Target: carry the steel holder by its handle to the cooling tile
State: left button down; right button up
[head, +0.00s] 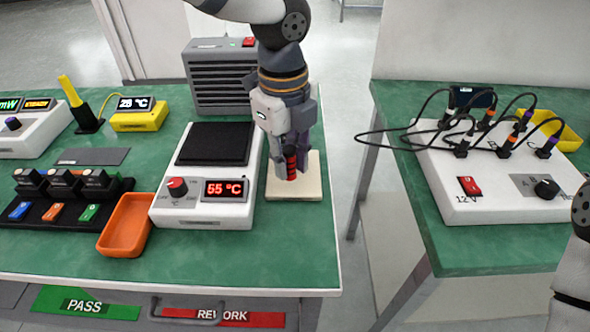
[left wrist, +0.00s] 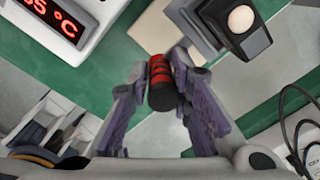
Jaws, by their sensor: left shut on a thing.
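My left gripper (head: 290,150) is shut on the red-and-black banded handle (head: 292,168) of the steel holder. The handle also shows between the fingers in the left wrist view (left wrist: 160,82). The holder's body is mostly hidden behind the gripper in the head view. A grey and dark part that looks like it shows in the left wrist view (left wrist: 215,40). The cream cooling tile (head: 308,187) lies on the green bench, right of the heater, under the gripper. I cannot tell whether the holder touches the tile. My right gripper is out of view.
The white heater (head: 205,210) with a black plate and a red 55 °C display stands just left of the tile. A grey vented box (head: 220,85) is behind. An orange tray (head: 126,225) is farther left. A gap separates this bench from the right one, with its cabled white box (head: 500,190).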

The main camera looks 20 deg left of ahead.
pick_arm(q)
jog(key=shift+w+d+f, duration=0.1)
jog(key=shift+w+f, duration=0.15)
jog(key=shift+f, duration=0.05)
jog(key=shift+w+d+f, duration=0.1)
jog(key=shift+w+f, duration=0.05)
jog(key=shift+f, duration=0.7)
jog(key=shift+w+f, duration=0.15)
jog(key=shift+f, duration=0.7)
jog(key=shift+f, duration=0.2)
jog(key=c, duration=1.4)
grip_release()
jog(key=shift+c, duration=0.2)
jog(key=r, duration=1.2)
jog(key=shift+s+r, duration=0.25)
